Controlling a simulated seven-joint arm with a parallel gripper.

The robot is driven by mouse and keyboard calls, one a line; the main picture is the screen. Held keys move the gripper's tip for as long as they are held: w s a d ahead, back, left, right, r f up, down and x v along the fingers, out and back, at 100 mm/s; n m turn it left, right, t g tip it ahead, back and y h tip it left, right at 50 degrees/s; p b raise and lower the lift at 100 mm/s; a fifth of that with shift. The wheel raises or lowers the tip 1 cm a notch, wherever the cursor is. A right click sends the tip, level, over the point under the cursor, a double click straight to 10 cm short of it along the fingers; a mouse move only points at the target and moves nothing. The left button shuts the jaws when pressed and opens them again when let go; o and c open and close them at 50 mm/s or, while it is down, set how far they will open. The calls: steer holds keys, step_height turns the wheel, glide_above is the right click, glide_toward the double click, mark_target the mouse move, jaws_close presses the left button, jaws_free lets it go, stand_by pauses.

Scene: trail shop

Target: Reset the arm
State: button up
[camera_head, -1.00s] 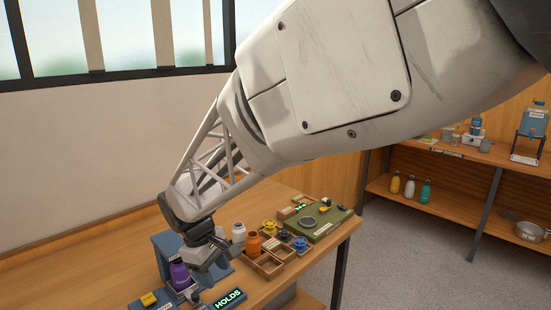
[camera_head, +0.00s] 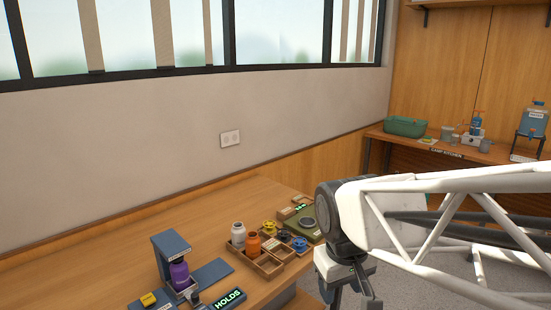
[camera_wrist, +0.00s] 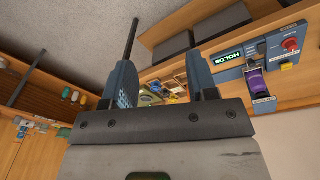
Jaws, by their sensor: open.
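My gripper (camera_head: 354,298) hangs at the lower middle of the head view, off the right side of the workbench. Its two fingers stand apart with nothing between them, and the wrist view shows the same gap (camera_wrist: 161,72). My arm comes in from the right edge of the head view.
A shelf with a green case (camera_head: 405,126) stands at the back right.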

steer(key=s+d+m+t, duration=0.1)
steer(key=s+d+m, duration=0.3)
steer(key=s+d, duration=0.2)
steer(key=shift+s+d+f, duration=0.3)
steer(key=shift+s, duration=0.85)
